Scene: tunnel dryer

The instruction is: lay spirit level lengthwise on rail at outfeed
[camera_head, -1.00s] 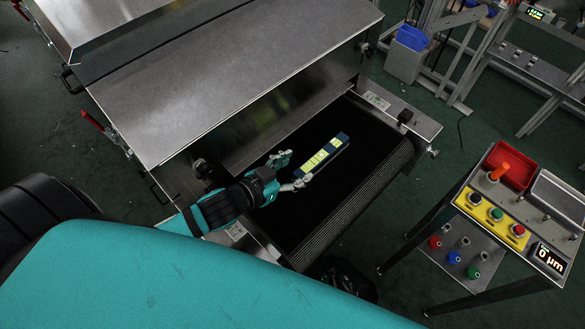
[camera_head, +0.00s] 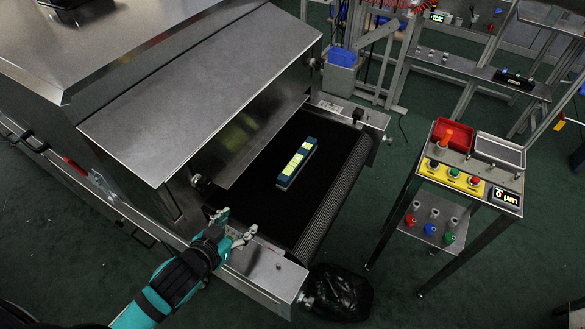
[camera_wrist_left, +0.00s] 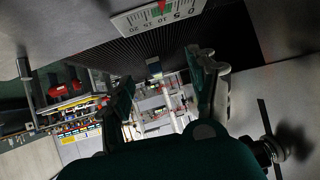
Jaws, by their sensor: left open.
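A blue-grey bar with yellow-green panels, which looks like the spirit level (camera_head: 298,163), lies on the black outfeed belt (camera_head: 262,205), roughly parallel to the belt's end edge. My left gripper (camera_head: 237,224) is open and empty at the near side of the belt, by the near steel side rail (camera_head: 262,270), clearly apart from the bar. The far side rail (camera_head: 345,107) runs along the belt's other side. In the left wrist view, the open fingers (camera_wrist_left: 163,88) have nothing between them in contact. A plate with a printed scale (camera_wrist_left: 160,14) shows above. My right gripper is not seen.
The steel dryer hood (camera_head: 200,90) overhangs the belt on the left. A stand with buttons and a red tray (camera_head: 452,136) is at right. Green floor lies clear between.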

